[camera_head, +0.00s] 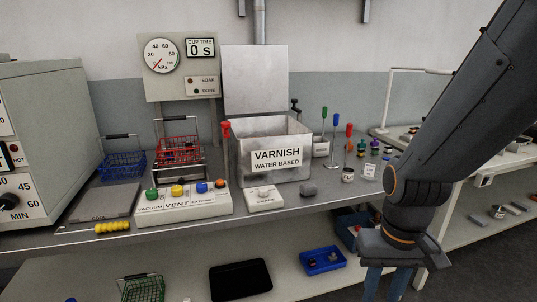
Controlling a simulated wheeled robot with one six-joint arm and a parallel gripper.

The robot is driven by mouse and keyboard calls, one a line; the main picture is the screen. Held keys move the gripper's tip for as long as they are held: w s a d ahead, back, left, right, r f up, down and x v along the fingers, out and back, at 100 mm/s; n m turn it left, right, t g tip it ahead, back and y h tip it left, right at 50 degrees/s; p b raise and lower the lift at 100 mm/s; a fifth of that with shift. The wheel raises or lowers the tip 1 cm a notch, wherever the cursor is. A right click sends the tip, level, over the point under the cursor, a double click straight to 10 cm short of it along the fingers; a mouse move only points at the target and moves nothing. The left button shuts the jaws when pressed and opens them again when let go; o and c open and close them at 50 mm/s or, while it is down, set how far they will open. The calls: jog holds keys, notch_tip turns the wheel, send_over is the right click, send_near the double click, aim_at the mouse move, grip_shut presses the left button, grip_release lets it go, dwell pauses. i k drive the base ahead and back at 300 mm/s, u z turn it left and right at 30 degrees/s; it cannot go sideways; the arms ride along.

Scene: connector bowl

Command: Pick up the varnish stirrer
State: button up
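A metal varnish tank (240,165), labelled "VARNISH WATER BASED", stands open on the bench with its lid plate (255,80) raised behind it. A red-handled tool (226,129) stands at the tank's left rim; it may be the varnish stirrer, but I cannot tell for sure. Its lower part is hidden. My gripper (392,285) hangs at the bottom right, in front of the bench and well apart from the tank. Its fingers point down and run toward the frame's bottom edge, so I cannot tell whether they are open. I see nothing held.
A control box (185,206) with coloured knobs sits left of the tank. Blue (122,163) and red (178,150) wire baskets stand behind it. A blue tray (323,267) lies on the lower shelf.

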aim_at(329, 164)
jog(key=z, duration=0.8)
jog(key=i, duration=1.35)
jog(key=u, duration=0.1)
